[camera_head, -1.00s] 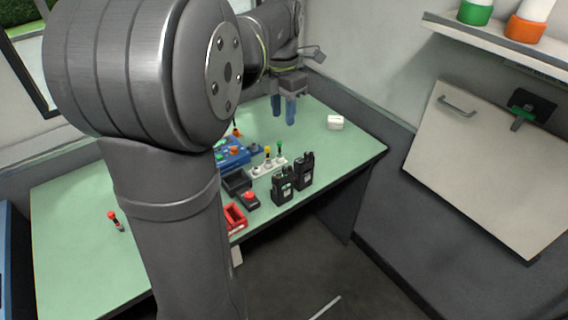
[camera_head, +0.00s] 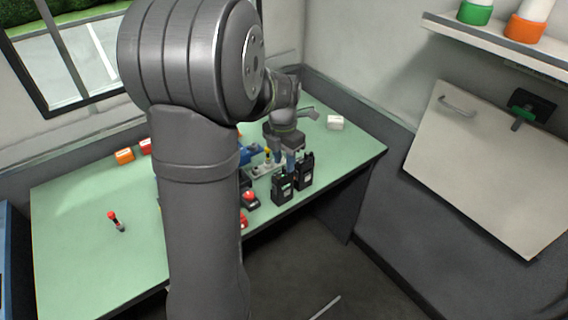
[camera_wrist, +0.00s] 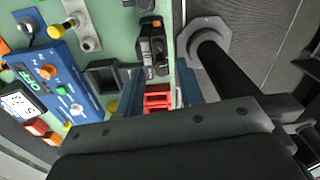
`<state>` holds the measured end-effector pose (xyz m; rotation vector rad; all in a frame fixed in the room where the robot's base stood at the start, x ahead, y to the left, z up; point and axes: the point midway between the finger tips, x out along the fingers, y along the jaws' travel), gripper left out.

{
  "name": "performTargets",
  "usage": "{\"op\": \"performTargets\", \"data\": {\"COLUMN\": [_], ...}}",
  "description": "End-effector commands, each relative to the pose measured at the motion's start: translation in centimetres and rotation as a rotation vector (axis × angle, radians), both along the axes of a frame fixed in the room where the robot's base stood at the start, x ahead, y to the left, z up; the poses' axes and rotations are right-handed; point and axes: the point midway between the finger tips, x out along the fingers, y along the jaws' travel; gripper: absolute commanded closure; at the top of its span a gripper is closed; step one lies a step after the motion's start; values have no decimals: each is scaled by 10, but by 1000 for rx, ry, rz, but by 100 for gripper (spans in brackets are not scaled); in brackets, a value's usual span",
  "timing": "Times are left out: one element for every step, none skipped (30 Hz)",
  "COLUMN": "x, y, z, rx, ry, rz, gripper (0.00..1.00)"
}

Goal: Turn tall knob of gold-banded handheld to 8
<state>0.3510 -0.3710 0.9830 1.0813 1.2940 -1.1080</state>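Two black handhelds stand at the table's front edge in the head view: a left one (camera_head: 282,191) and a right one (camera_head: 304,172). I cannot make out a gold band, knob markings or the knob setting on either. My gripper (camera_head: 288,160) points down just above and behind the handhelds in this view; contact cannot be judged. In the wrist view my gripper (camera_wrist: 158,88) has its two blue fingers apart, with nothing held between them. A red tray (camera_wrist: 157,98) shows in the gap, farther below. The handhelds are not clearly visible in the wrist view.
A black box with a red button (camera_head: 250,199) sits left of the handhelds. The wrist view shows a blue panel (camera_wrist: 48,75), a black tray (camera_wrist: 104,77) and a pale strip (camera_wrist: 84,30). A red-topped stick (camera_head: 115,221) lies left. A white block (camera_head: 335,122) sits behind.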

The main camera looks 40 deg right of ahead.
Motion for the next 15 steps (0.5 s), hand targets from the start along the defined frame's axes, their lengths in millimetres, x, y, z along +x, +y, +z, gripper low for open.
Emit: {"op": "performTargets", "data": {"x": [0,0,0,-1,-1,-1,-1,-1,-1,-1,0,0,-1,0,0], "y": [0,0,0,0,0,0,0,0,0,0,0,0,0,0,0], "z": [-7,-9,-13,-15,-16,-18,-19,-19,-19,-19,-19,-19,-19,-19,-19], "rx": [1,1,1,1,1,0,0,0,0,-1,-1,-1,-1,-1,-1], "ry": [1,1,1,1,1,0,0,0,0,0,0,0,0,0,0], "rz": [0,0,0,0,0,0,0,0,0,0,0,0,0,0,0], "gripper": [66,66,66,66,66,66,66,66,66,66,66,66,66,66,68]}}
